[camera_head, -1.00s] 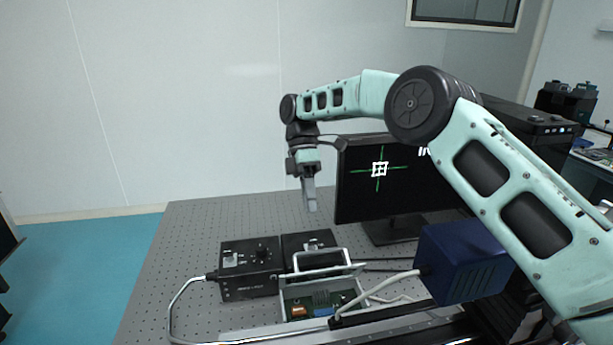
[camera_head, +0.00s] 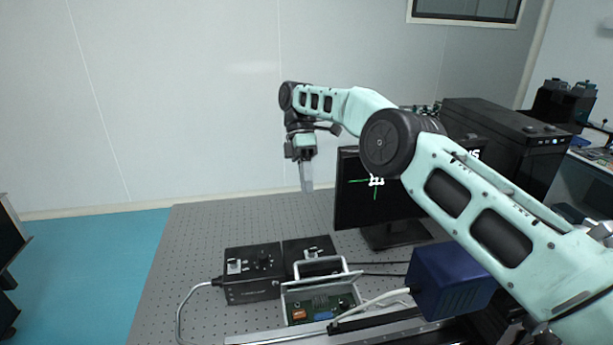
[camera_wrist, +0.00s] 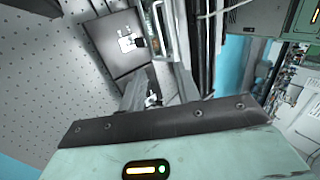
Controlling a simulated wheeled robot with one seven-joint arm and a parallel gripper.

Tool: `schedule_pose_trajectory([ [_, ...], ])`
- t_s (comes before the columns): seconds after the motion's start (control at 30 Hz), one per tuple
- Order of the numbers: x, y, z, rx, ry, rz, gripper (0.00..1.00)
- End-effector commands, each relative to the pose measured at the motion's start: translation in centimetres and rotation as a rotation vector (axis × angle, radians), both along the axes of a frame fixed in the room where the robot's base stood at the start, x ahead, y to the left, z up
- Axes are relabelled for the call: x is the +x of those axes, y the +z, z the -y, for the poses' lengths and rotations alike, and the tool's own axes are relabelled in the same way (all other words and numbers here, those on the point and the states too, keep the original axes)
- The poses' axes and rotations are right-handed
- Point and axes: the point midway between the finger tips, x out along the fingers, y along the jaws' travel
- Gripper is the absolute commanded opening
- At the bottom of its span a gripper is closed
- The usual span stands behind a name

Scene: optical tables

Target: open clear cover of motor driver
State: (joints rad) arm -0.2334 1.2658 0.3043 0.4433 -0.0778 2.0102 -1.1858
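The motor driver (camera_head: 318,306) is an open-topped grey box with a green circuit board, at the front middle of the optical table in the head view. Its cover (camera_head: 322,281) is a pale-rimmed panel with a raised light handle (camera_head: 296,268). The cover stands tilted at the rear of the box, with the board showing in front of it. My gripper (camera_head: 307,189) points down, high above the table and behind the driver, touching nothing. In the wrist view my gripper's two fingers (camera_wrist: 158,85) stand apart with nothing held between them.
Two black control boxes (camera_head: 252,285) (camera_head: 306,246) stand left of and behind the driver. A monitor (camera_head: 362,215) stands behind right. A blue box (camera_head: 452,282) and a pale cable (camera_head: 385,297) lie right. The perforated table (camera_head: 205,235) is clear at back left.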

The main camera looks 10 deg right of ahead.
Motion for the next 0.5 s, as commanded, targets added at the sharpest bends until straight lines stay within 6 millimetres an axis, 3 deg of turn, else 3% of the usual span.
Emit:
schedule_pose_trajectory([
  [0.2, 0.0, -0.06, 0.0, 0.0, 0.0, 0.0, 0.33],
  [0.33, 0.0, -0.05, 0.03, 0.004, 0.008, 0.004, 0.0],
  [0.5, 0.04, -0.02, 0.28, 0.049, 0.088, 0.055, 0.0],
])
